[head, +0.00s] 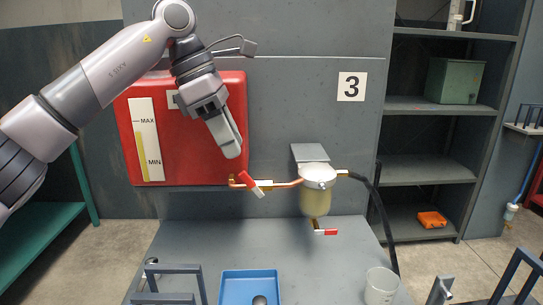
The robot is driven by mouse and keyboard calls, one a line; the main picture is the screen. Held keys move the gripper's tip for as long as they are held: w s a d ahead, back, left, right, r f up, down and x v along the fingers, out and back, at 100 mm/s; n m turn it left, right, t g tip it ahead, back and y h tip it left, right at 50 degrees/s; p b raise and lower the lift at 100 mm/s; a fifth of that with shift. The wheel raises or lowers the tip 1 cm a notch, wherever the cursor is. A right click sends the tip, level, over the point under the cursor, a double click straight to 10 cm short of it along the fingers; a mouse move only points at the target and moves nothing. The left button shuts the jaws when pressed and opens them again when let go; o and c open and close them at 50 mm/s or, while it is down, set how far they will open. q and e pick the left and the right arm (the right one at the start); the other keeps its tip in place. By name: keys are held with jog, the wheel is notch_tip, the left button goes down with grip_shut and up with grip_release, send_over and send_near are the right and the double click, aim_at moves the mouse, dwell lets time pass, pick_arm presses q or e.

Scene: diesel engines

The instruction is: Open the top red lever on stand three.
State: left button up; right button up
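Stand three carries a sign with the number 3 (351,86) on its grey back panel. The top red lever (250,182) sits on a copper pipe left of a filter with a yellowish bowl (314,202); it slants down to the right across the pipe. A second red-and-white lever (326,232) lies level below the bowl. My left gripper (232,150) points downward in front of the red tank, a little above and left of the top lever, apart from it in the picture. Its fingers are seen from the side, so their opening is unclear. My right gripper is out of view.
The red tank (190,160) with its MAX/MIN gauge hangs left of the filter. A black hose (378,215) runs down the right side. A blue tray (250,287) and a clear beaker (381,286) stand on the bench (230,245). Shelves (427,171) are at right.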

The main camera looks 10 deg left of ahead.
aim_at(244, 171)
pick_arm(q)
jog(key=shift+x, duration=3.35)
jog(key=shift+s, duration=0.15)
grip_shut()
